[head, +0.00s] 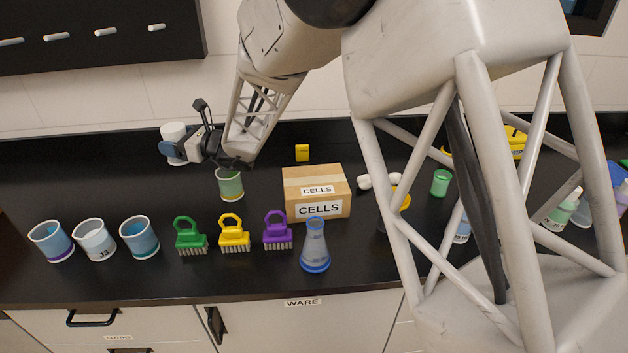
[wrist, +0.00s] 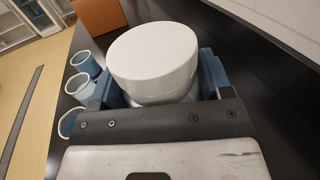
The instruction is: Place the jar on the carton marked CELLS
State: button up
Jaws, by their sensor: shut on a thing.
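The jar (head: 173,131) is white with a broad white lid and is at the back left of the counter in the head view. My gripper (head: 180,148) is shut around it from the right side. In the wrist view the jar's lid (wrist: 155,52) sits between the blue fingers of my gripper (wrist: 158,92), and its lower part is mostly hidden. I cannot tell whether its base touches the counter. The brown carton marked CELLS (head: 317,191) stands mid-counter, to the right of the jar, with its top clear.
A green beaker (head: 230,185) stands below my wrist, between jar and carton. Several coloured brushes (head: 234,236) and a blue flask (head: 315,248) stand in front. Blue-white cups (head: 139,238) stand front left. An orange-brown box (wrist: 98,15) shows in the wrist view.

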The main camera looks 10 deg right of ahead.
jog(key=s+d+r+m+t+h, duration=0.2)
jog(key=d+t, duration=0.1)
jog(key=d, duration=1.4)
jog(key=s+d+r+m+t+h, duration=0.2)
jog(key=s+d+m+t, duration=0.1)
jog(key=d, duration=1.5)
jog(key=shift+d+r+t, duration=0.15)
jog(key=shift+d+t, duration=0.05)
jog(key=shift+t, duration=0.3)
send_over(315, 180)
jog(key=shift+f, duration=3.15)
jog(key=shift+f, duration=1.85)
jog(key=shift+f, duration=0.1)
